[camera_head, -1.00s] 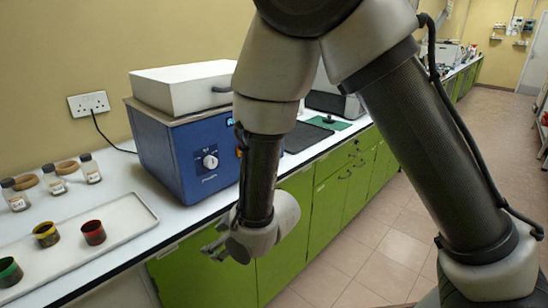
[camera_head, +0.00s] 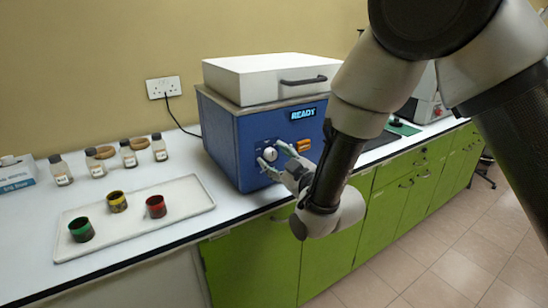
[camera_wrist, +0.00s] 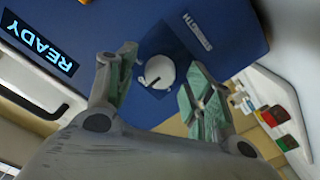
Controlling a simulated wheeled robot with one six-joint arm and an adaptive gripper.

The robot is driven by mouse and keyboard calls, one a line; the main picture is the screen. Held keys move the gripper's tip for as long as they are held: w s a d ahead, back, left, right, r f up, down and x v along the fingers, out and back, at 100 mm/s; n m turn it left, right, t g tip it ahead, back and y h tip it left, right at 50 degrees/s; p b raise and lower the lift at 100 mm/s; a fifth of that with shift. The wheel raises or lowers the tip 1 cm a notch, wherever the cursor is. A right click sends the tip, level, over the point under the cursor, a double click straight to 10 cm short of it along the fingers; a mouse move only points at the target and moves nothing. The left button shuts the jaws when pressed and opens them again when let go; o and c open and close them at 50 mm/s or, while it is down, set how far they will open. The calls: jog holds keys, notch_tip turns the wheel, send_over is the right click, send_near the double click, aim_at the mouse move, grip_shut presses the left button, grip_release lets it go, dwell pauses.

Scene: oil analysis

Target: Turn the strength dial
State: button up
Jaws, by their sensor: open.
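The strength dial (camera_wrist: 160,72) is a round white knob with a dark pointer mark, on a dark square label lettered "STRENGTH". It sits on the front of the blue machine (camera_head: 240,140); in the head view the dial (camera_head: 270,154) shows between my fingers. My gripper (camera_head: 272,157) is open in front of the panel. In the wrist view my gripper (camera_wrist: 160,85) has one finger to each side of the dial, with gaps between fingers and dial. How far the fingertips stand from the panel is hard to tell.
The machine has a white lid (camera_head: 265,78), a lit "READY" display (camera_head: 303,113) and an orange switch (camera_head: 304,145). A white tray (camera_head: 190,192) with several coloured cups lies left on the counter, several small bottles behind it.

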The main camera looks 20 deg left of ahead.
jog(key=shift+x, duration=0.85)
jog(key=c, duration=1)
jog(key=shift+m, duration=0.4)
jog(key=m, duration=1.1)
jog(key=shift+s, duration=0.1)
